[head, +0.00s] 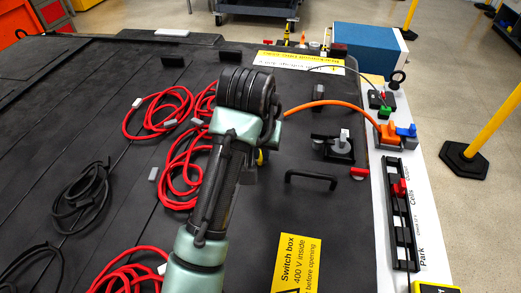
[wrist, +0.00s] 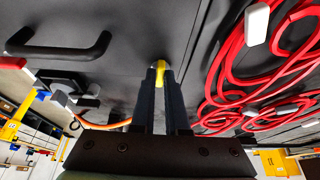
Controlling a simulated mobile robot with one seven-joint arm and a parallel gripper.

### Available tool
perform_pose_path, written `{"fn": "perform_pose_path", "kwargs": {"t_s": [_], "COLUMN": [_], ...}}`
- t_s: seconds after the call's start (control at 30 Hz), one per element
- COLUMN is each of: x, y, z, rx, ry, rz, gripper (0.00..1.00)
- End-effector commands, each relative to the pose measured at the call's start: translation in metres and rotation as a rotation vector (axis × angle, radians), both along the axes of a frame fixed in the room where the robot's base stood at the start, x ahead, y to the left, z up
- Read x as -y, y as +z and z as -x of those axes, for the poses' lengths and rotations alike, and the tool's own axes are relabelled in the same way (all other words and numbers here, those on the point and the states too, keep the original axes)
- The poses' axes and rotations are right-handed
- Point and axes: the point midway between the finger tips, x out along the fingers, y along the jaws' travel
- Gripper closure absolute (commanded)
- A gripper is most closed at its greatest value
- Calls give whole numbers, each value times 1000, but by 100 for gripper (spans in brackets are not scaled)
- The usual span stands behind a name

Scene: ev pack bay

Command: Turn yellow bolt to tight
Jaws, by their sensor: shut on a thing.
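The yellow bolt (wrist: 160,66) shows in the wrist view between the two dark fingertips of my gripper (wrist: 161,74). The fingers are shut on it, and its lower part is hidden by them. The bolt stands at the black pack cover. In the head view only a small yellow patch of the bolt (head: 260,157) shows beside my wrist, and my arm hides most of it. I cannot tell how far the bolt is turned.
A black handle (head: 311,179) lies to the right of my gripper in the head view. Red cable coils (head: 158,112) lie to its left. An orange cable (head: 345,105) runs to a connector at the right edge. A yellow switch box label (head: 298,265) is nearer me.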

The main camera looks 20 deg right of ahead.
Motion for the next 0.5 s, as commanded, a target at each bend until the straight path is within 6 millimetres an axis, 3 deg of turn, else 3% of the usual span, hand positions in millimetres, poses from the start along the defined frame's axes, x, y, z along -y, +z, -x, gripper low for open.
{"fn": "perform_pose_path", "kwargs": {"t_s": [0.27,0.5], "x": [-1,-2], "y": [2,3], "z": [-1,-2], "rx": [0,0], "ry": [-65,-231], "rz": [1,1], "gripper": [100,100]}}
